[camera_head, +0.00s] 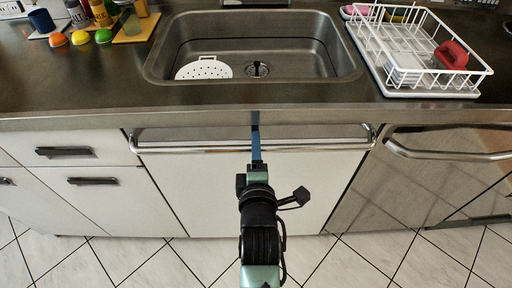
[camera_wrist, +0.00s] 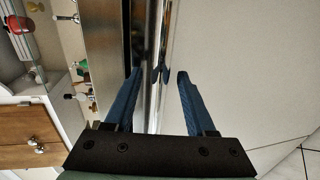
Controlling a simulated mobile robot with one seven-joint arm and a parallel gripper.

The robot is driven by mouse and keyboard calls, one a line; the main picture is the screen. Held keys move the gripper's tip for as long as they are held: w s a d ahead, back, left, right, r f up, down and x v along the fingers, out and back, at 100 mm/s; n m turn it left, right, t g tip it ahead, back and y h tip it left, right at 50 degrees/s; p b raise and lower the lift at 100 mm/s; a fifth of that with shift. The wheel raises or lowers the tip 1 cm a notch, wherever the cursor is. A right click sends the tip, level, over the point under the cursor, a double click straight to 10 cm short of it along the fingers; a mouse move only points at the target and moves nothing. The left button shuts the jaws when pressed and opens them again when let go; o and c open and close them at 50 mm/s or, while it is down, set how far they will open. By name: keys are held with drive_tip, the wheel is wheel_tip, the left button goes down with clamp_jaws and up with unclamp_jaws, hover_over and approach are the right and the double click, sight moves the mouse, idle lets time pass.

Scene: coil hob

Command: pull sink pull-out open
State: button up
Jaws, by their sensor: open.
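The sink pull-out (camera_head: 205,190) is the wide white front below the sink, and it looks closed. Its long metal bar handle (camera_head: 200,150) runs across the top of the front. My gripper (camera_head: 255,130) reaches the middle of the handle from the front, its blue fingers one above the other. In the wrist view my gripper (camera_wrist: 159,75) is open, and the handle bar (camera_wrist: 154,100) runs up the picture between the two fingers. I cannot tell whether either finger touches the bar. Part of the handle is hidden behind the fingers in the head view.
A steel sink (camera_head: 255,45) is set in the counter (camera_head: 100,100) above. Drawers (camera_head: 95,188) stand left, and a steel-fronted appliance (camera_head: 425,185) with its own bar handle stands right. A white dish rack (camera_head: 420,50) is on the counter. The tiled floor (camera_head: 375,255) in front is clear.

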drive_tip(key=shift+w, duration=0.45)
clamp_jaws()
drive_tip(key=shift+f, duration=0.1)
idle(1.1)
